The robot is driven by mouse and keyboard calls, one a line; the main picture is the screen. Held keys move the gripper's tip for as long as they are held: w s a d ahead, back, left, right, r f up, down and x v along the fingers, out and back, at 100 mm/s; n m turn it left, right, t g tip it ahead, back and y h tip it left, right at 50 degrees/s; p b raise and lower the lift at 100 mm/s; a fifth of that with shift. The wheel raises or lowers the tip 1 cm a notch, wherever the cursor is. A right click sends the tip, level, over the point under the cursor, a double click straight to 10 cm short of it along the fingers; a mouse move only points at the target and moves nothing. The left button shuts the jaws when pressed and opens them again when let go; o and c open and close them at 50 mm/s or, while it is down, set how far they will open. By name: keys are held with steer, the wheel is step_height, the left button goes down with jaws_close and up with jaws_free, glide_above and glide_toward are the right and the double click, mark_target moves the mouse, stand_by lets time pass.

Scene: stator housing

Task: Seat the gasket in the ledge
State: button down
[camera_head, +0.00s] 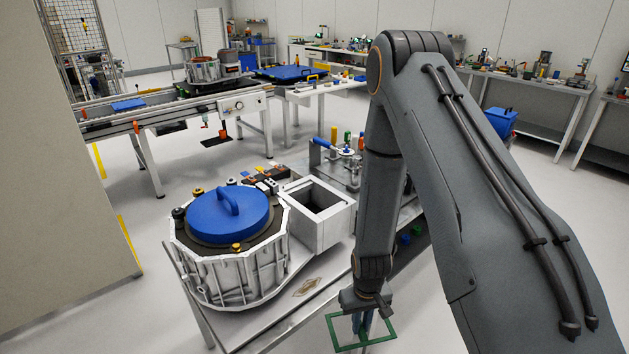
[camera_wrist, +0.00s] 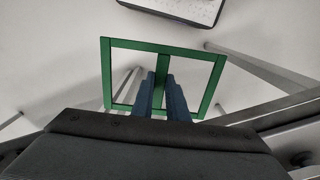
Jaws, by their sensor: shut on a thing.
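The gasket (camera_head: 335,333) is a thin green square frame with a bar across its middle. It also shows in the wrist view (camera_wrist: 105,75), where the blue fingers of my gripper (camera_wrist: 161,84) are shut on its middle bar. In the head view my gripper (camera_head: 362,324) holds it low, beyond the table's front edge, over the floor. The pale grey square box (camera_head: 322,232) with a dark open top stands on the table beside the stator housing (camera_head: 232,268). Its upper rim looks like the ledge. The gasket is apart from it, nearer the camera and to the right.
The housing carries a blue lid (camera_head: 215,222) with a handle and small knobs. A fixture with upright coloured pins (camera_head: 345,150) stands behind the box, partly hidden by my arm. A conveyor (camera_head: 185,112) stands behind.

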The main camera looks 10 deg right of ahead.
steer(key=w+a+r+n, duration=0.1)
steer(key=a+r+n, duration=0.2)
steer(key=r+n, duration=0.5)
steer(key=w+a+r+n, duration=0.2)
steer(key=r+n, duration=0.5)
steer(key=r, duration=0.5)
steer(key=w+a+r+n, duration=0.1)
steer(key=a+r+n, duration=0.3)
steer(key=r+n, duration=0.4)
steer(key=shift+w+r+n, duration=0.25)
steer(key=shift+r+n, duration=0.05)
steer(key=shift+r, duration=0.65)
